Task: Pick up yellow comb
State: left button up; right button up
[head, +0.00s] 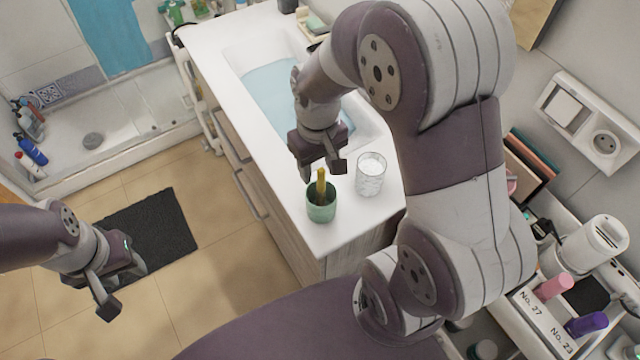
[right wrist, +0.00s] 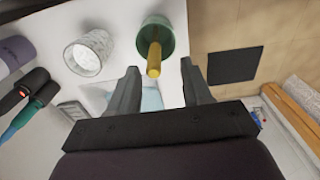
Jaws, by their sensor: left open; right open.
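The yellow comb (head: 321,184) stands upright in a green cup (head: 321,208) near the front end of the white counter. In the right wrist view the comb (right wrist: 154,58) sticks up out of the cup (right wrist: 156,34) toward the camera. My right gripper (head: 322,172) is open just above and behind the cup. In the right wrist view the comb lies beyond the gap between the fingers (right wrist: 158,92), with nothing between them. My left gripper (head: 108,290) is open and empty at the lower left, above the floor. The comb's lower part is hidden in the cup.
A clear patterned glass (head: 370,174) stands right of the cup, close to my right gripper. The sink basin (head: 270,75) lies behind. A cart with bottles, including a pink-capped one (head: 555,286), is at the right. A dark mat (head: 150,235) lies on the floor.

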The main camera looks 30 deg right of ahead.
aim_at(321, 180)
jog(key=f, duration=0.3)
jog(key=d+f+p, duration=0.1)
jog(key=f, duration=0.1)
jog(key=shift+w+f, duration=0.35)
jog(key=shift+s+f, duration=0.1)
jog(key=shift+f, duration=0.05)
jog(key=shift+s+a, duration=0.15)
jog(key=shift+s, duration=0.05)
jog(key=shift+w, duration=0.15)
grip_shut()
pick_arm(q)
jog(key=shift+w+r, duration=0.3)
jog(key=shift+r, duration=0.2)
